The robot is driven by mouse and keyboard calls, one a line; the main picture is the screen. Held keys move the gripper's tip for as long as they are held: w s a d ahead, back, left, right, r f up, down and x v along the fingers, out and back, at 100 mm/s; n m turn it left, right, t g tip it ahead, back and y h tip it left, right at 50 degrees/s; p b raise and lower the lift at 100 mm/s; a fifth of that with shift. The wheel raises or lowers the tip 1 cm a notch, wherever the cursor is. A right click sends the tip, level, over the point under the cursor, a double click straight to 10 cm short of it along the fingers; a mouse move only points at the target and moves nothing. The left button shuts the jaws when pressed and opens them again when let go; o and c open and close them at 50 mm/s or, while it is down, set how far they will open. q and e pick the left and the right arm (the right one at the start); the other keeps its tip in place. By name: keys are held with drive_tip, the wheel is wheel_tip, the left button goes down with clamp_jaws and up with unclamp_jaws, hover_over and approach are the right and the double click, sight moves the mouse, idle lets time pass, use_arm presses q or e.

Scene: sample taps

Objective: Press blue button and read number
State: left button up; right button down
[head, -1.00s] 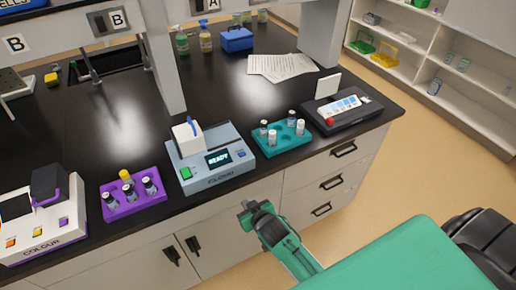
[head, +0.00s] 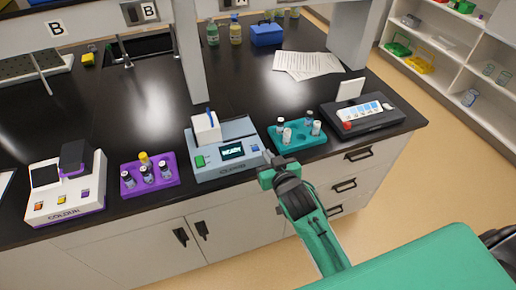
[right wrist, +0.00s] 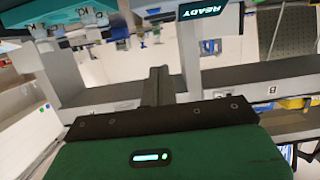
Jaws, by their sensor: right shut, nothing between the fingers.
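The grey-and-white CLOUD meter (head: 218,172) stands near the front edge of the bench in the head view. Its display (head: 232,151) reads READY, and this also shows in the right wrist view (right wrist: 203,11). A small blue button (head: 255,148) is on its front right, and a green button (head: 200,161) is on its front left. My right gripper (head: 268,158) is shut and empty, close to the meter's right front corner. Whether it touches the meter cannot be told. Its shut fingers (right wrist: 157,86) point upward in the right wrist view. My left gripper is not in view.
A teal rack (head: 299,143) with several vials stands right of the meter, and a dark tray device (head: 385,121) beyond it. A purple vial rack (head: 165,180) and the white COLOUR meter (head: 62,207) are to the left. Bench behind is mostly clear.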

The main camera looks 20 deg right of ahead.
drive_tip(key=p, duration=0.3)
hover_over(258, 154)
wheel_tip(258, 154, down, 2)
drive_tip(key=shift+a, duration=0.1)
wheel_tip(258, 154, down, 3)
drive_tip(key=shift+r+p, duration=0.1)
drive_tip(key=shift+p, duration=0.4)
drive_tip(key=shift+f, duration=0.8)
